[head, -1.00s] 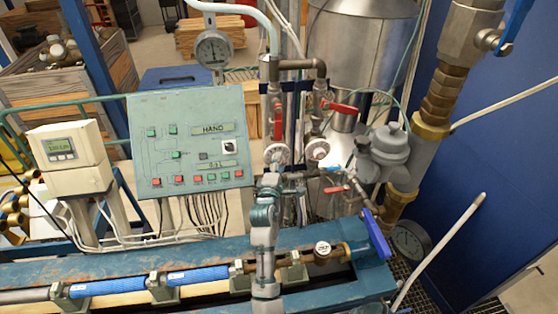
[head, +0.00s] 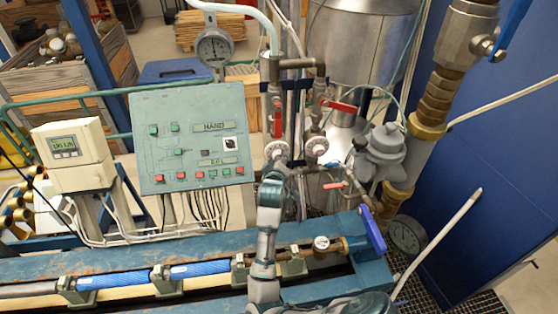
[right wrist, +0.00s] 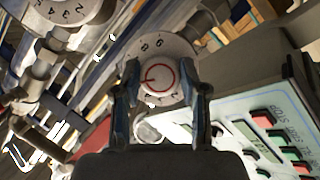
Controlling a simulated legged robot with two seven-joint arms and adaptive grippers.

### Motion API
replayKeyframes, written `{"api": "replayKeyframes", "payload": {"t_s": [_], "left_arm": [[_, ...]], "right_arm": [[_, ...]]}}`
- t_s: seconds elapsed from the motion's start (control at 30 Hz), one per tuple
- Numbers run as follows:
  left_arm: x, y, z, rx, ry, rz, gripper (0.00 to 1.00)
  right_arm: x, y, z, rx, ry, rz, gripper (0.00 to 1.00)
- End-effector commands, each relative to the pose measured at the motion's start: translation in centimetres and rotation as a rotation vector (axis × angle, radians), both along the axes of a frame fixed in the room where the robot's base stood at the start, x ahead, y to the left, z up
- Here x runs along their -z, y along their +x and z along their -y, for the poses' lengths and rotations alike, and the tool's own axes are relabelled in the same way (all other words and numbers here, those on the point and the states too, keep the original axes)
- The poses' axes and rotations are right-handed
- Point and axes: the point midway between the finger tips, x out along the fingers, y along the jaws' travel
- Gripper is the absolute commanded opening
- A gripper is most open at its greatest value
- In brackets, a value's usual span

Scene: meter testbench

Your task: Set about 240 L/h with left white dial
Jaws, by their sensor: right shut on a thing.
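The left white dial (head: 277,150) sits on a vertical pipe right of the green control panel. My right gripper (head: 274,168) reaches up to it from below and partly covers it. In the right wrist view the dial, with a red ring and numbers on its rim (right wrist: 157,77), sits between the two fingers (right wrist: 160,92), which are shut on it. A second white dial (head: 316,147) is just to the right. The flow display (head: 65,146) on the cream meter box shows digits in L/h, too small to read surely. My left gripper is out of view.
The green panel (head: 190,137) stands left of the dials. Red-handled valves (head: 338,106) and grey pipes crowd around them. A blue bench frame (head: 130,258) with a blue pipe run lies below. A pressure gauge (head: 213,48) stands above.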

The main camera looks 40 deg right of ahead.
Motion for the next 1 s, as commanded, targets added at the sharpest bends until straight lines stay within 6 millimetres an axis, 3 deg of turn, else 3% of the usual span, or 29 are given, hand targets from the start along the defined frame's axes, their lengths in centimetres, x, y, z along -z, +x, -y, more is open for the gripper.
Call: {"api": "replayKeyframes", "payload": {"t_s": [0.6,1.0], "left_arm": [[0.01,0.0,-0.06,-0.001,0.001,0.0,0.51],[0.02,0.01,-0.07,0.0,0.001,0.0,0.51]], "right_arm": [[0.21,0.01,-0.02,-0.003,0.479,0.257,0.08],[0.36,0.01,-0.05,-0.002,0.633,0.336,0.08]]}}
